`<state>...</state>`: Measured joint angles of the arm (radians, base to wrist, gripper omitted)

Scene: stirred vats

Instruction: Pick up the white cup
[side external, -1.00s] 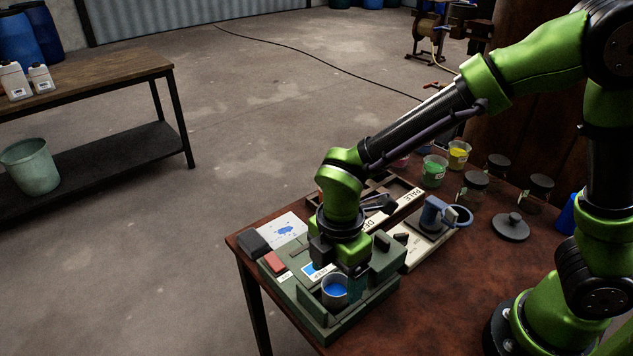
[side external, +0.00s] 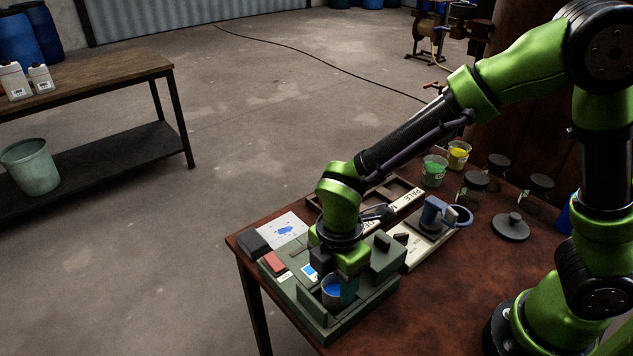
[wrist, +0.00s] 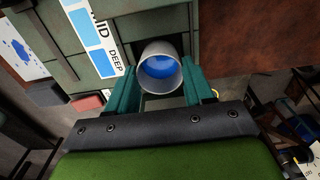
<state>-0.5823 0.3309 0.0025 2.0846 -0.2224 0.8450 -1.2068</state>
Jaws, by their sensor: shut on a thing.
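The white cup (side external: 331,299) holds blue liquid and stands upright in the front bay of the green block (side external: 312,313). In the wrist view the cup (wrist: 163,86) sits between the two teal fingers of my gripper (wrist: 161,84). My gripper (side external: 340,285) is shut on the cup from above, one finger on each side. The cup's base is hidden, so I cannot tell whether it touches the floor of the bay.
Blue shade cards marked MID and DEEP (wrist: 92,38) lie beside the bay. A raised block (side external: 384,254) stands behind my gripper. A blue-handled device (side external: 434,214), a black lid (side external: 511,228) and several jars (side external: 474,188) are farther back. The table's front right is clear.

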